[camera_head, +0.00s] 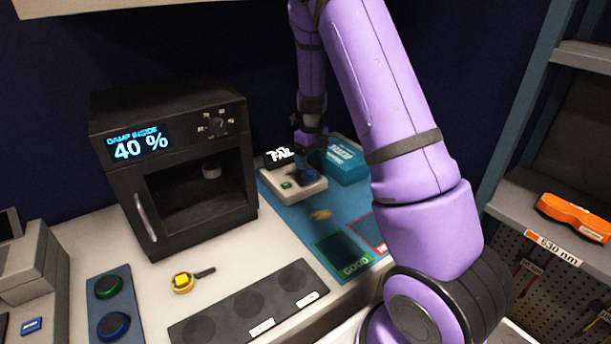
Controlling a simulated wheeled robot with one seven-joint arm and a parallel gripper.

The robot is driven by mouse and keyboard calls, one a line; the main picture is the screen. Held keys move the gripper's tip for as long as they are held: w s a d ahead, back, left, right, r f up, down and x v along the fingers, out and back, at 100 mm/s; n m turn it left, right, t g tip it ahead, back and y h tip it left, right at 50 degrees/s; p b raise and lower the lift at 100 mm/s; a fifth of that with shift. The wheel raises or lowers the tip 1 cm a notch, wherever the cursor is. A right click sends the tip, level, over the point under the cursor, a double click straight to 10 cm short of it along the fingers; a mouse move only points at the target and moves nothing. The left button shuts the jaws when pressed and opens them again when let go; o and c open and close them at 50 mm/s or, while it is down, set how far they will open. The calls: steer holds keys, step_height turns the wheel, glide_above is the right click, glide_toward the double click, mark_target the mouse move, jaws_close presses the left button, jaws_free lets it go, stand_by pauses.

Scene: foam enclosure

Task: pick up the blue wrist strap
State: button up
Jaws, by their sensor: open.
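A small dark-blue item (312,175), which looks like the blue wrist strap, rests on the right part of a pale tester unit (289,194) with a green button. My gripper (308,160) points down from above, right over this item. Its jaws are open and small in the view; they and the arm hide part of the item and the tester. I cannot tell whether the fingers touch the strap or stand around it.
A black display reading FAIL (279,157) stands behind the tester, with a teal box (347,163) to its right. A blue mat (298,226) lies beneath. A black cabinet (178,112) reading 40 % stands close on the left. A shelf (530,198) is at right.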

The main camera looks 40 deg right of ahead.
mark_target(311, 173)
steer(key=shift+w+d+f, duration=0.1)
steer(key=shift+w+f, duration=0.05)
steer(key=shift+f, duration=1.3)
steer(key=shift+w+f, duration=0.1)
steer(key=shift+f, duration=1.35)
steer(key=shift+c, duration=0.2)
steer(key=c, duration=1)
steer(key=shift+r, duration=0.1)
steer(key=shift+c, duration=0.2)
